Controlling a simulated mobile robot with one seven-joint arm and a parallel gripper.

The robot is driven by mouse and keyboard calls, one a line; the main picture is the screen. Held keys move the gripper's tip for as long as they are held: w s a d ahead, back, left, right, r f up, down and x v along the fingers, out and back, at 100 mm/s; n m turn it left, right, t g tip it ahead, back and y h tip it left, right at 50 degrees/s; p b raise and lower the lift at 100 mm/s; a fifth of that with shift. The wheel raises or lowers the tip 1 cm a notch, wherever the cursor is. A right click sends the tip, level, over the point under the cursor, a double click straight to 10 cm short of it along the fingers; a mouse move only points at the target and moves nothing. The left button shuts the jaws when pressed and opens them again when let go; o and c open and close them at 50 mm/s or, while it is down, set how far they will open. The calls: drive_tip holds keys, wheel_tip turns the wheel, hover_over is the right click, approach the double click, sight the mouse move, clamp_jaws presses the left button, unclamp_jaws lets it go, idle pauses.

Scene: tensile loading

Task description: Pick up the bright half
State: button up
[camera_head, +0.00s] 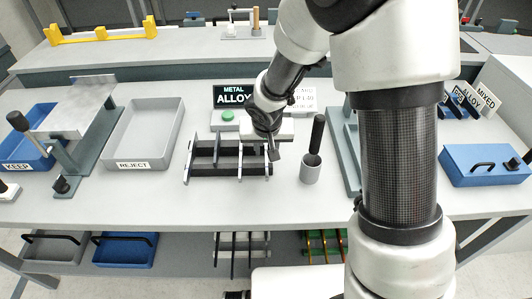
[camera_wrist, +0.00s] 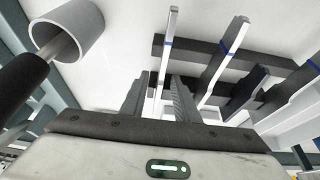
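A dark rack (camera_head: 221,178) stands mid-table, holding several bars. In the wrist view, the leftmost bar (camera_wrist: 171,28) is bright metal with a blue band. Its lower part lies between the fingers of my gripper (camera_wrist: 160,92), which stand apart with a visible gap around it. A second pale bar with a blue band (camera_wrist: 229,48) stands to its right, with darker bars (camera_wrist: 247,88) beyond. I cannot tell which one is the bright half. In the head view, my gripper (camera_head: 273,153) is at the rack's right end, and the arm hides part of it.
A grey cup (camera_head: 311,170) with a dark-handled tool (camera_head: 318,133) stands close to the right of my gripper. A grey REJECT tray (camera_head: 124,153) and a blue KEEP tray (camera_head: 45,160) are left. A METAL ALLOY screen (camera_head: 233,95) stands behind. Front table space is clear.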

drive_tip(key=shift+w+f, duration=0.1)
drive_tip(key=shift+f, duration=0.15)
clamp_jaws()
drive_tip(key=shift+r, duration=0.1)
